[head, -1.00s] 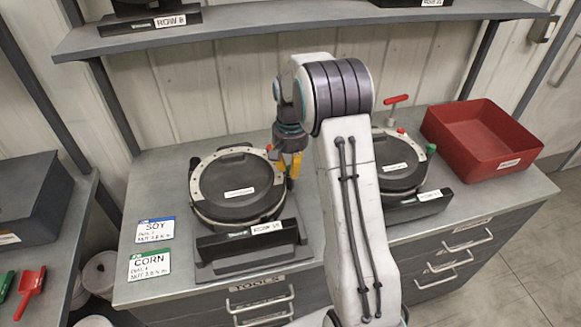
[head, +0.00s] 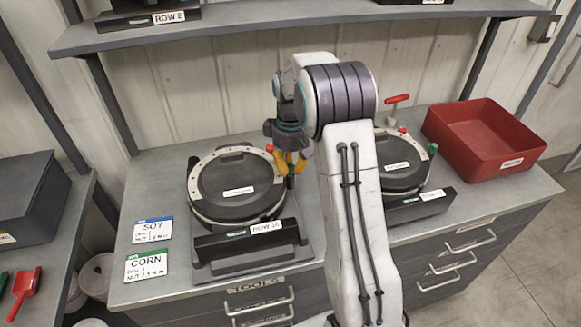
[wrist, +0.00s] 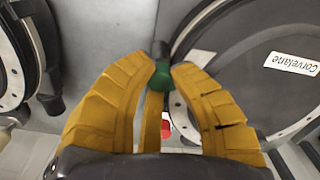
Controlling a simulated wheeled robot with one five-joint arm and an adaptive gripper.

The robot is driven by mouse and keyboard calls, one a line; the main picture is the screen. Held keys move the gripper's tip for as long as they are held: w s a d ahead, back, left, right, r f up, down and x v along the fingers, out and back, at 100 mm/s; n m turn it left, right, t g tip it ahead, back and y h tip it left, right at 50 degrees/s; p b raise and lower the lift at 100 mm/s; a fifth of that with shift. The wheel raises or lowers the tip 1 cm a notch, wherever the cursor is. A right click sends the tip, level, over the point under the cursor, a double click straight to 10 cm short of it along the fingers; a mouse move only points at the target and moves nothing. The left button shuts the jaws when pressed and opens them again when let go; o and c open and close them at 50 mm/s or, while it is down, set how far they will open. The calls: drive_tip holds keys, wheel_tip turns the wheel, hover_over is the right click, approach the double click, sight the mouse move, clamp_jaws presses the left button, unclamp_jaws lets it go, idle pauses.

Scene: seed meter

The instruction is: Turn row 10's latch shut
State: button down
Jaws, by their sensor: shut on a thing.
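The left seed meter (head: 238,188) is a round dark unit with a pale rim. Its stand carries a label (head: 267,227) that seems to read ROW 10, though the digits are blurred. My gripper (head: 291,169) is low at the meter's right edge, fingers pointing down. In the wrist view, my yellow fingertips close around a green latch knob (wrist: 161,77) beside the meter's pale rim (wrist: 285,128). The lid label (wrist: 291,63) shows there. A red piece (wrist: 166,128) lies between the fingers. The fingers hide much of the latch.
A second meter (head: 402,165) with a green knob (head: 432,148) stands to the right, partly behind my arm. A red bin (head: 485,140) is at the back right. SOY (head: 152,230) and CORN (head: 146,265) cards lie at the left. A shelf (head: 300,32) spans above.

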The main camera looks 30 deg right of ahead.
sight(290, 166)
drive_tip(key=n, duration=0.3)
drive_tip(key=shift+s+f+n, duration=0.1)
drive_tip(key=shift+f+n, duration=0.05)
drive_tip(key=shift+n, duration=0.25)
drive_tip(key=shift+n+b, duration=0.35)
drive_tip(key=shift+n, duration=1.55)
drive_tip(key=c, duration=1.1)
unclamp_jaws()
wheel_tip(290, 166, up, 12)
